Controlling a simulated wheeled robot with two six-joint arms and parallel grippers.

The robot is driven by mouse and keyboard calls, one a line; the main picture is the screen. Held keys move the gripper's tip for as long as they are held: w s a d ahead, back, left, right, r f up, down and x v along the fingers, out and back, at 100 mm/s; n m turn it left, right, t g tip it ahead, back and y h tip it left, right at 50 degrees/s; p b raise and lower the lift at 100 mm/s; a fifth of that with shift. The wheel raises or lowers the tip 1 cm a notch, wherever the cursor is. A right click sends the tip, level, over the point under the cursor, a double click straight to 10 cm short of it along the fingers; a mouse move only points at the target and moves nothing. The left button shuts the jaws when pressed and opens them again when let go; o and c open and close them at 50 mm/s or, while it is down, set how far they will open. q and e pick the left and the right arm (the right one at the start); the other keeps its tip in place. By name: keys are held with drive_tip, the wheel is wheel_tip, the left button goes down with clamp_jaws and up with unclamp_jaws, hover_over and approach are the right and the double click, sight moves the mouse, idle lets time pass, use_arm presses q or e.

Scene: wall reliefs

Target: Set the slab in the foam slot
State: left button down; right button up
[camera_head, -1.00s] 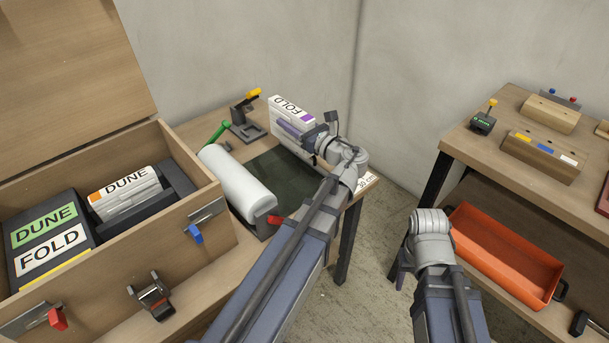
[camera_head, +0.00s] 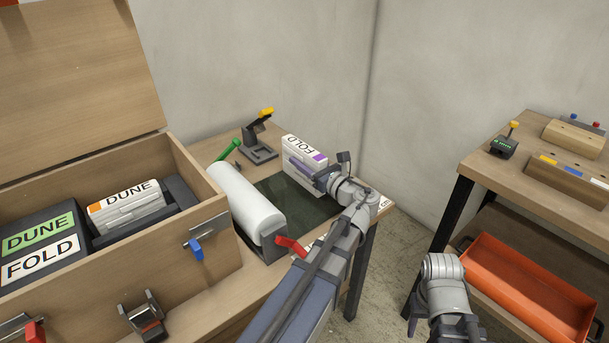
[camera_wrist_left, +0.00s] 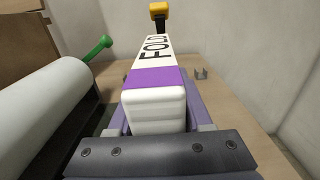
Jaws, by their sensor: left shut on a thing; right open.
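The white slab marked FOLD with a purple band (camera_head: 300,160) stands on edge above the dark mat at the back table. My left gripper (camera_head: 325,180) is shut on its near end; the wrist view shows the slab (camera_wrist_left: 155,90) between the fingers of my left gripper (camera_wrist_left: 155,125). I cannot tell whether the slab touches the mat. The open wooden crate (camera_head: 215,210) at the left holds dark foam (camera_head: 180,192) with a white DUNE slab (camera_head: 125,205) in it. A foam block labelled DUNE and FOLD (camera_head: 40,245) lies beside it. My right arm shows at the lower right; its fingertips are hidden.
A white roll (camera_head: 245,205) lies between crate and dark mat (camera_head: 315,208). A yellow-handled clamp (camera_head: 260,140) and a green handle (camera_head: 228,150) stand behind. An orange tray (camera_head: 525,290) is under the right table. Crate latches (camera_head: 145,315) stick out in front.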

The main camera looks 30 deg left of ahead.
use_arm(q)
drive_tip(key=shift+f+b, duration=1.65)
drive_tip(key=shift+f, duration=0.15)
drive_tip(key=shift+f, duration=0.2)
drive_tip(key=shift+c, duration=1.6)
unclamp_jaws()
drive_tip(key=shift+r, duration=0.1)
